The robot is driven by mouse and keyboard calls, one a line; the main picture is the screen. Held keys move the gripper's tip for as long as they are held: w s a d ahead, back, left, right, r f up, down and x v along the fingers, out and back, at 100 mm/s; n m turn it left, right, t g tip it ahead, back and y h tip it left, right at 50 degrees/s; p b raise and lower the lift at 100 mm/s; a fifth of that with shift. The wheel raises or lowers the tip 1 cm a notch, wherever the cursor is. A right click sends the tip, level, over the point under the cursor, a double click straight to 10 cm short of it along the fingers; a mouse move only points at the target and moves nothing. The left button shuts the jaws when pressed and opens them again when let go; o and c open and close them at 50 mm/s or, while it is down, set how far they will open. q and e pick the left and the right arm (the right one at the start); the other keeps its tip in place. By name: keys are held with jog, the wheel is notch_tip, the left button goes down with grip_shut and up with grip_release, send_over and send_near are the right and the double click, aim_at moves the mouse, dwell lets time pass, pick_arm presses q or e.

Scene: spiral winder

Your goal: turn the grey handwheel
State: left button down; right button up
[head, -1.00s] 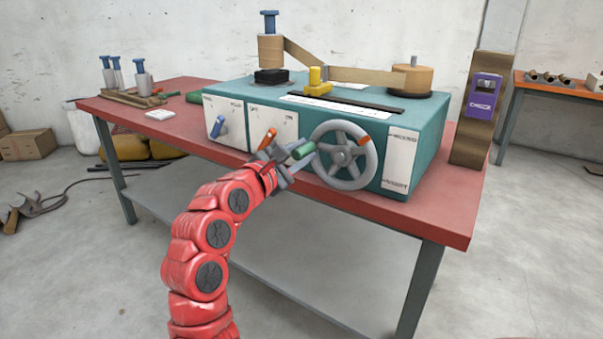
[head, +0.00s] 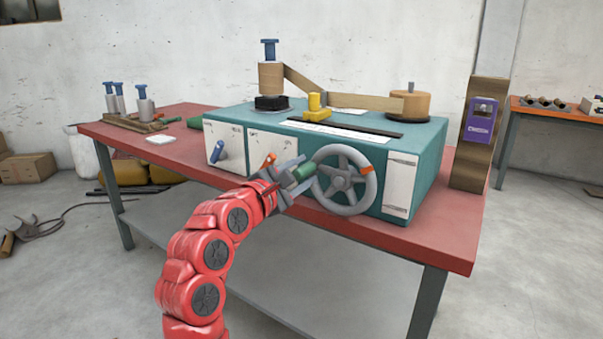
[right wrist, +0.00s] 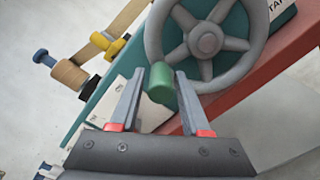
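The grey handwheel (head: 343,182) is on the front of the teal winder, with an orange mark (head: 367,169) at the upper right of its rim. Its green handle (head: 303,171) sticks out at the rim's left side. My right gripper (head: 297,178) is at this handle. In the right wrist view, the green handle (right wrist: 161,84) lies between the tips of my two grey fingers (right wrist: 158,85), which are spread. A small gap shows on the left side of the handle; contact on the right side is unclear. My left gripper is not in view.
The teal winder (head: 420,165) stands on a red-topped table (head: 430,236). A wooden post (head: 468,165) with a purple device (head: 481,121) stands to the right.

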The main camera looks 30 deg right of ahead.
jog(key=shift+o, duration=0.7)
jog(key=p+v, duration=0.2)
jog(key=v, duration=1.5)
jog(key=shift+a, duration=0.2)
jog(key=shift+f, duration=0.1)
